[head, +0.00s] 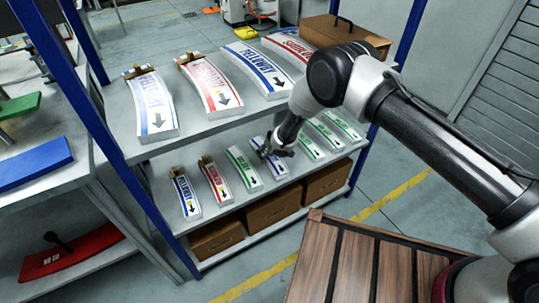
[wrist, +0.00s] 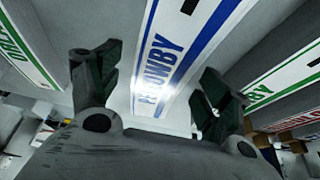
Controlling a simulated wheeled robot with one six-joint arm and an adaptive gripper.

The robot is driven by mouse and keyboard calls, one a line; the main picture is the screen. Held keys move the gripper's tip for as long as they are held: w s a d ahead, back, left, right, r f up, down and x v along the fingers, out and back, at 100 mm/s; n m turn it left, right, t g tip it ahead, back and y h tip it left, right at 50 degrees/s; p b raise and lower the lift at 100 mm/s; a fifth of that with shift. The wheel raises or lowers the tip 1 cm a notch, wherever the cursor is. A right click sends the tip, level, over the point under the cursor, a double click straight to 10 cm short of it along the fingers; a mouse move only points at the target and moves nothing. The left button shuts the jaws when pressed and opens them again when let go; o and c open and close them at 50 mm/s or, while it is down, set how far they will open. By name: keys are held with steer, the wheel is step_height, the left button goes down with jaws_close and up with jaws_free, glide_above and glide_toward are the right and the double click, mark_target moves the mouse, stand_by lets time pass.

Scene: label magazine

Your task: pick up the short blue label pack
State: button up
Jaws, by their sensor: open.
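A short blue-and-white label pack (head: 277,168) lies on the lower shelf between green packs. My gripper (head: 277,151) is right over its upper part and hides some of it. In the wrist view, the same blue pack (wrist: 184,45) runs up between the two open fingers of my gripper (wrist: 160,72), its blue lettering and stripe facing me. I cannot tell if the fingers touch it. Another short blue pack (head: 184,194) lies at the left end of the same shelf.
Green packs (head: 243,167) and (head: 304,143) flank the blue one closely; a red pack (head: 215,182) lies further left. The upper shelf (head: 215,126) holds larger packs above. Brown boxes (head: 272,211) stand below. A wooden slatted surface (head: 345,262) is at front right.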

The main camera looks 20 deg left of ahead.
steer(key=shift+x, duration=0.85)
steer(key=c, duration=1.3)
steer(key=shift+r, duration=0.25)
